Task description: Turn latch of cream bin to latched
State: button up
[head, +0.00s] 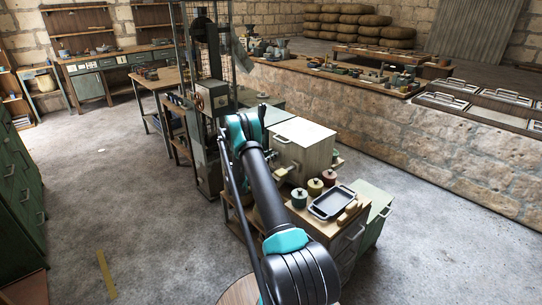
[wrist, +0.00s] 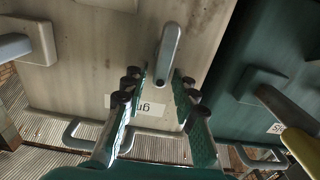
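The cream bin (wrist: 85,75) fills the middle of the wrist view, with a partly covered label showing upside-down letters. A grey rounded lever (wrist: 170,48), apparently its latch, stands out from the face and runs nearly up and down in the picture, slightly tilted. My gripper (wrist: 160,82) is open, its teal-padded fingers apart with nothing between the pads. The lever's lower end lies just beyond the fingertips, in line with the gap; I cannot tell if they touch. In the head view a cream box (head: 303,143) stands beyond my arm, which hides my fingers.
A dark green bin (wrist: 262,65) with its own grey lever (wrist: 278,105) is close on the right in the wrist view. Another lever (wrist: 15,46) is at the left. In the head view pots (head: 315,187) and a tray (head: 332,202) sit on a nearby cabinet.

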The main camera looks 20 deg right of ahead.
grip_shut()
jog(key=shift+n, duration=0.4)
jog(key=f+n, duration=0.1)
jog(key=n, duration=0.4)
jog(key=w+n, duration=0.1)
jog(key=n, duration=0.5)
jog(key=w+a+f+n, duration=0.1)
jog(key=n, duration=0.4)
jog(key=shift+w+f+n, duration=0.25)
jog(key=shift+f+n, duration=0.05)
jog(key=shift+n, duration=0.3)
jog(key=shift+o, duration=1.5)
grip_release()
